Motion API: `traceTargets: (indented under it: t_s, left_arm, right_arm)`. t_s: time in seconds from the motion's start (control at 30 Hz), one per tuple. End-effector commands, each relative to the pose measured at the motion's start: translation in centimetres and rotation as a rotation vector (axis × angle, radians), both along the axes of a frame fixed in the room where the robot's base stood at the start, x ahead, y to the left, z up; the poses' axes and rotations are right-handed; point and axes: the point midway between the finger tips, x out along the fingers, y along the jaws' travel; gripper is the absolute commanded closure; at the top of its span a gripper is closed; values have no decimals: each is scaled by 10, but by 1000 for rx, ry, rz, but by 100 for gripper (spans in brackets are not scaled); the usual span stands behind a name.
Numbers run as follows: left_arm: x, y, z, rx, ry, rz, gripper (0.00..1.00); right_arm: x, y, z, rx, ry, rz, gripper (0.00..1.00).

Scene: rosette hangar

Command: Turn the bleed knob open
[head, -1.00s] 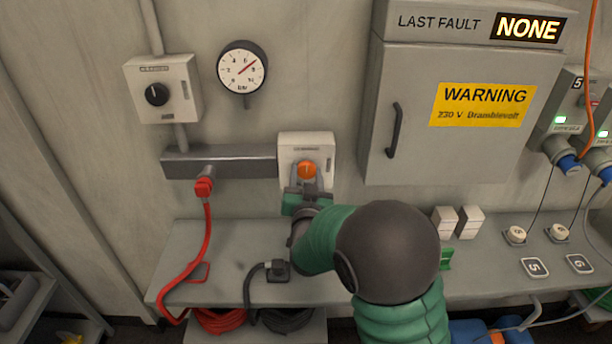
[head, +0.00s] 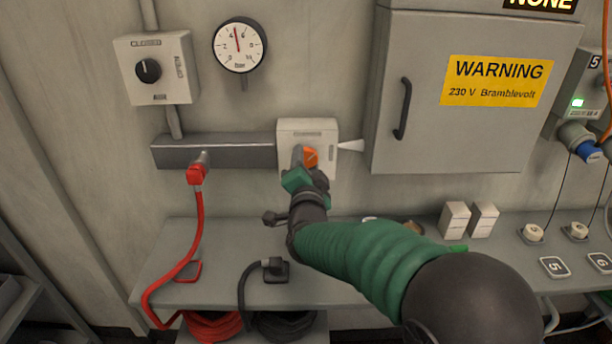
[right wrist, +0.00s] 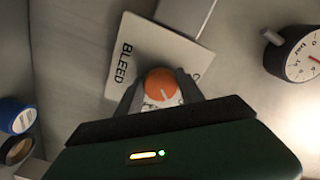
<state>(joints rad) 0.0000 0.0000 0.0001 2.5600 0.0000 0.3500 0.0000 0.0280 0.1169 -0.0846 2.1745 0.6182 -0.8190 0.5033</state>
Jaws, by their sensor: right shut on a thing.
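The bleed knob is the orange round knob (head: 311,156) on a white box (head: 322,130) on the wall. My right gripper (head: 302,163) is shut on it, and its jaws partly hide it in the head view. In the right wrist view the jaws (right wrist: 160,92) sit on either side of the orange knob (right wrist: 161,83), and a pale line shows on its face. The box there carries the word BLEED and looks turned relative to my wrist. A pale cone (head: 351,146), like a jet, comes from the box's right side. My left gripper is not in view.
A round gauge (head: 239,45) hangs above, its needle near straight up. A box with a black knob (head: 148,70) is at upper left. A red hose (head: 196,215) hangs from the grey pipe block. A grey cabinet (head: 440,130) stands right. The bench (head: 215,240) lies below.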

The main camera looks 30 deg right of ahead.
Motion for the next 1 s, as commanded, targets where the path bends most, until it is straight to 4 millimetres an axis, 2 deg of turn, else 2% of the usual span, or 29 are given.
traceTargets:
  t_s: [0.03, 0.5, 0.7, 1.0]
  left_arm:
    - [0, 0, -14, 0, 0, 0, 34]
    - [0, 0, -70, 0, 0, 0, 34]
    - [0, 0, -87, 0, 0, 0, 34]
    - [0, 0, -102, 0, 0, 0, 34]
  right_arm:
    - [0, 0, -6, 35, -25, 0, 96]
    - [0, 0, -5, 414, -253, -1, 96]
    - [0, 0, -4, 548, -332, 0, 96]
    - [1, 0, -2, 677, -408, -2, 96]
